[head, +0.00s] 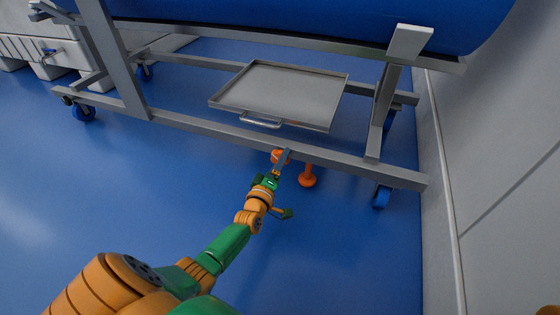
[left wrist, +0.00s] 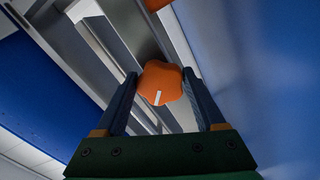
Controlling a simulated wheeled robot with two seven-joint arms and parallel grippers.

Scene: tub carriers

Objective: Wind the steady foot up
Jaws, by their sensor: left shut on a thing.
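The steady foot (head: 307,179) is an orange post with a round orange pad, under the front rail of the grey carrier frame. Beside it to the left is an orange knob (head: 278,156). In the left wrist view the knob (left wrist: 160,83) is lobed and has a white mark pointing to the lower edge. My left gripper (head: 281,160) is shut on the knob, with one finger on each side in the left wrist view (left wrist: 160,80). Whether the pad touches the floor I cannot tell. My right gripper is not in view.
The grey carrier frame (head: 215,127) bears a blue tub (head: 300,12) and a metal tray with a handle (head: 285,92). Blue castors (head: 381,197) stand at its corners. A pale wall (head: 490,150) is close on the right. Blue floor is clear at the left front.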

